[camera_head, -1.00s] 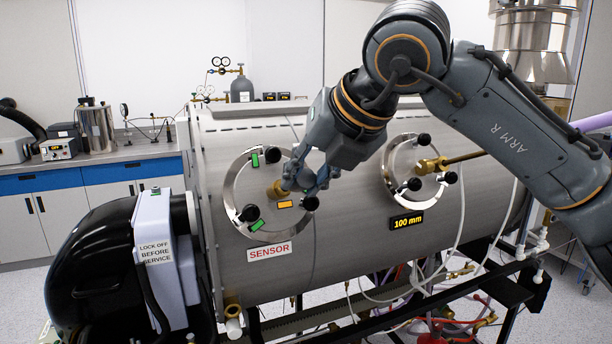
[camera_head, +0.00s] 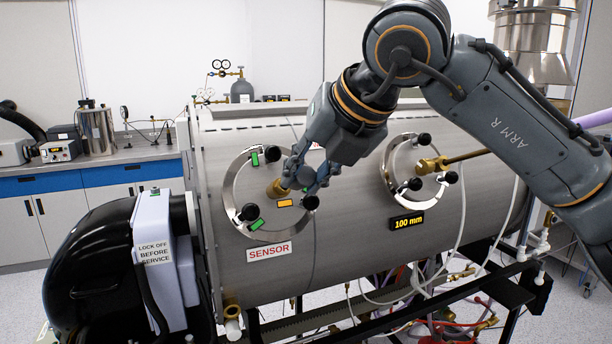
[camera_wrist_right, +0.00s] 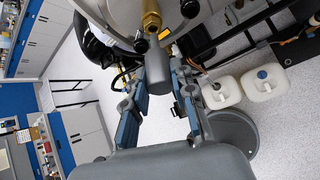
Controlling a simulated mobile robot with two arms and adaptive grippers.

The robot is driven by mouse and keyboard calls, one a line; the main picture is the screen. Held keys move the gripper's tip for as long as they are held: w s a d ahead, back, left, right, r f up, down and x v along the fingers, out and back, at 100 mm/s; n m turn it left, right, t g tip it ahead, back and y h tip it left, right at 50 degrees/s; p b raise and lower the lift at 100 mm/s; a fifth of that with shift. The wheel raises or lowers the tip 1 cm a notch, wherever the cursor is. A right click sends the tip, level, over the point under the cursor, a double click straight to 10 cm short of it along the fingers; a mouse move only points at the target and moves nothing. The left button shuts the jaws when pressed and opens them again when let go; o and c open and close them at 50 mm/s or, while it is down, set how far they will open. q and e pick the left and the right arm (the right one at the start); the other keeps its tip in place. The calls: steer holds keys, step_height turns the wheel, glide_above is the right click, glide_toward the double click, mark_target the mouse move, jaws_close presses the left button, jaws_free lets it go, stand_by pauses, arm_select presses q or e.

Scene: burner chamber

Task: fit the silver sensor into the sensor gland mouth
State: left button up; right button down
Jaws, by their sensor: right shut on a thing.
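The silver sensor (camera_wrist_right: 158,72) is a grey cylinder between the fingers of my right gripper (camera_wrist_right: 160,84) in the right wrist view. Its far end lines up with the brass sensor gland (camera_wrist_right: 151,18) and appears to meet it. I cannot tell how deep it sits. In the head view the brass gland (camera_head: 277,188) stands out from the round left port above the SENSOR label. My right gripper (camera_head: 306,181) is just right of the gland, shut on the sensor, which the fingers largely hide there. My left gripper is not in view.
Black knobs (camera_head: 249,212) and green tabs ring the port. A black burner housing (camera_head: 90,265) stands at front left. White jugs (camera_wrist_right: 262,82) show on the floor.

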steer(key=shift+w, duration=0.15)
steer(key=shift+w+a+f, duration=0.3)
steer(key=shift+w+f, duration=0.05)
steer(key=shift+w, duration=0.25)
steer(key=shift+w+a+f, duration=0.25)
steer(key=shift+w+f, duration=0.15)
steer(key=shift+w, duration=0.25)
steer(key=shift+w+a+f, duration=0.3)
steer(key=shift+w+f, duration=0.05)
steer(key=shift+w, duration=0.25)
steer(key=c, duration=1)
jaws_free()
steer(key=shift+w, duration=0.1)
